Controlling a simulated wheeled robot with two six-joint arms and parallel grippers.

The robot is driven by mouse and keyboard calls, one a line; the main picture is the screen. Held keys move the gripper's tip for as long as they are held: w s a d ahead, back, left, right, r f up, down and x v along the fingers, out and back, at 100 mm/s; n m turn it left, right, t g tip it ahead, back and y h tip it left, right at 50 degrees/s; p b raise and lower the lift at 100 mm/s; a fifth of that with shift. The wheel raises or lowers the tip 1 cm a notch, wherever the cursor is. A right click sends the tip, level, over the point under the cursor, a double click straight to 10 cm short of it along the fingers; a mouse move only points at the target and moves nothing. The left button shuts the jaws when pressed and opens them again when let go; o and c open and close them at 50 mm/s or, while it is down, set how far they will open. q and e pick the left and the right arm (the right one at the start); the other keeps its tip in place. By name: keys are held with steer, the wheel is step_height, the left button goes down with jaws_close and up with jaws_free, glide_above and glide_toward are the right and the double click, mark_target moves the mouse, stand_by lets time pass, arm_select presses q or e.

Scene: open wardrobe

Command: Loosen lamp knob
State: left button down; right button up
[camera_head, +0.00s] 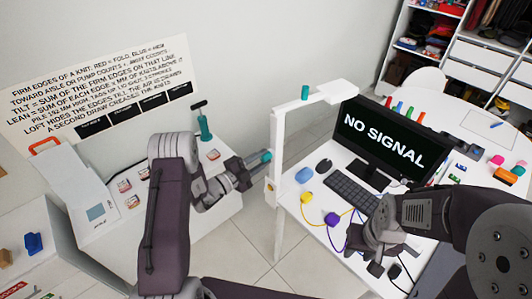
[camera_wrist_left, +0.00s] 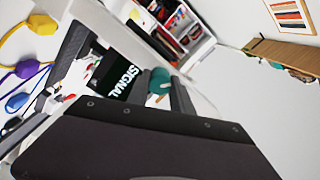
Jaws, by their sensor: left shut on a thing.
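The white lamp (camera_head: 278,140) is an upright post with a jointed arm reaching right above the desk. A teal knob (camera_head: 266,156) sits on the post's side, and another teal knob (camera_head: 304,91) is on the upper arm. My left gripper (camera_head: 262,160) is shut on the post's teal knob. In the left wrist view the teal knob (camera_wrist_left: 160,82) shows between the two fingers. An orange knob (camera_head: 270,187) is lower on the post. My right gripper (camera_head: 382,262) is over the desk's front, away from the lamp; its finger gap is unclear.
The desk (camera_head: 320,225) holds a monitor (camera_head: 385,135) reading "NO SIGNAL", a keyboard (camera_head: 352,192), a mouse (camera_head: 324,166) and small coloured items with cables. Open floor lies between the tables.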

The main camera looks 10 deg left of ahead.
arm_select(q)
steer(key=n+p, duration=0.2)
steer(key=n, duration=0.2)
steer(key=shift+r, duration=0.1)
steer(key=shift+n, duration=0.7)
steer(key=c, duration=1.1)
jaws_free()
steer(key=shift+o, duration=0.2)
steer(key=shift+c, duration=0.3)
